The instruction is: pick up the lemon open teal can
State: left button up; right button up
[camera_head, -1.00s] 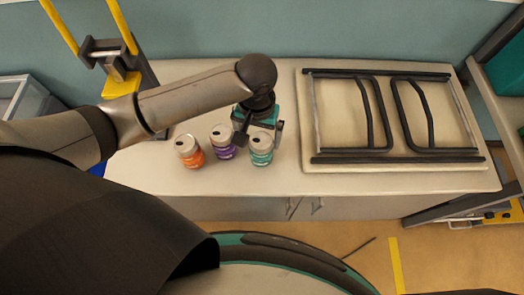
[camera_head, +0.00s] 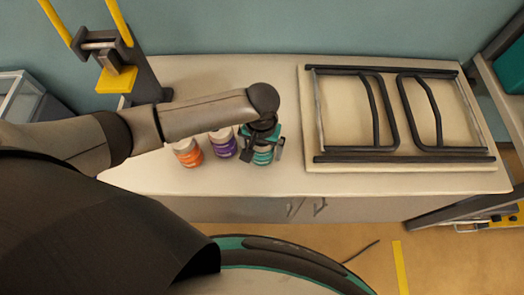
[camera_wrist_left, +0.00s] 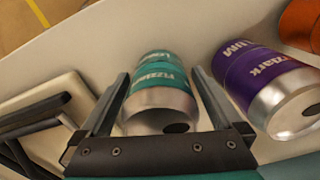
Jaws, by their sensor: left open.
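The teal can (camera_head: 262,156) stands upright on the counter, the rightmost of three cans, partly hidden by my left gripper in the head view. In the left wrist view the teal can (camera_wrist_left: 160,90) lies between the two spread fingers, with its dark opening partly hidden by the gripper body. My left gripper (camera_head: 263,152) is open, with a finger on either side of the can. It also shows in the left wrist view (camera_wrist_left: 158,95), with a small gap visible beside the can. My right gripper is not in view.
A purple can (camera_head: 222,145) stands close left of the teal can, and an orange can (camera_head: 188,153) left of that. A pale board with dark metal frames (camera_head: 310,160) lies to the right. The counter's front strip (camera_head: 220,184) is clear.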

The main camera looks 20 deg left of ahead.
pick_arm(q)
jog(key=shift+c, duration=0.2)
jog(key=c, duration=1.1)
jog(key=shift+r, duration=0.2)
